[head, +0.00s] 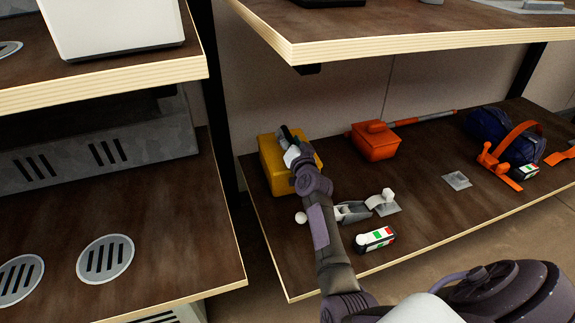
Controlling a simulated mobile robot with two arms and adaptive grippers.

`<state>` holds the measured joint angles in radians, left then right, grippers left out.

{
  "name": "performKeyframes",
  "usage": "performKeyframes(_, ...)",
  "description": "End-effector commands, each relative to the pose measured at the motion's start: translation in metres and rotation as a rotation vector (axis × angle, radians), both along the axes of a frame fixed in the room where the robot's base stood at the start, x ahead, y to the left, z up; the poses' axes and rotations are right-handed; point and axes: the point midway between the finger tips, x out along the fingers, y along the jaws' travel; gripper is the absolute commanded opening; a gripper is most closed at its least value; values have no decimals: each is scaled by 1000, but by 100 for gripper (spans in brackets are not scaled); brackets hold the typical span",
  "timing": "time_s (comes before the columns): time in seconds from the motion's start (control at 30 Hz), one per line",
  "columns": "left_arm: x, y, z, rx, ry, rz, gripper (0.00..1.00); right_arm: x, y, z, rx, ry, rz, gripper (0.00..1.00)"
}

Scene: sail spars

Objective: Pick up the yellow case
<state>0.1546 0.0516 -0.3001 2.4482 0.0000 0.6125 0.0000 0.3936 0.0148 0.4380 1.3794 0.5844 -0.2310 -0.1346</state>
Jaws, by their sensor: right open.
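The yellow case (277,164) stands on the lower right shelf, near its left end by the dark upright post. My right arm reaches over that shelf from the bottom of the head view. My right gripper (289,150) is open at the case's upper front side, overlapping it in the picture. Part of the case is hidden behind the gripper and wrist. I cannot tell whether the fingers touch it. My left gripper is not in view.
An orange box-shaped tool (374,143) with a long pole lies right of the case. A small white, red and green box (375,240) and grey metal pieces (384,203) lie near the front edge. A blue bag (500,137) is farther right. The upper shelf (400,38) overhangs.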

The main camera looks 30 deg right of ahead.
Motion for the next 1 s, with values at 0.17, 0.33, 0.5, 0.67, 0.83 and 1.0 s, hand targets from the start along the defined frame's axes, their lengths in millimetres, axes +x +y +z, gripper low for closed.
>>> performKeyframes(0.17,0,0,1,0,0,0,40,0,0,1,-1,0,0,54)
performKeyframes(0.33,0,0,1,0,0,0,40,0,0,0,-1,0,0,27)
performKeyframes(0.5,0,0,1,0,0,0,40,0,0,0,-1,0,0,0)
performKeyframes(0.67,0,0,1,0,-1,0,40,0,0,0,-1,1,-1,0)
performKeyframes(0.83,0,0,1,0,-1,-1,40,0,-1,4,-3,-6,-2,0)
performKeyframes(1.0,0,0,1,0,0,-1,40,0,-1,4,-3,-6,-2,0)
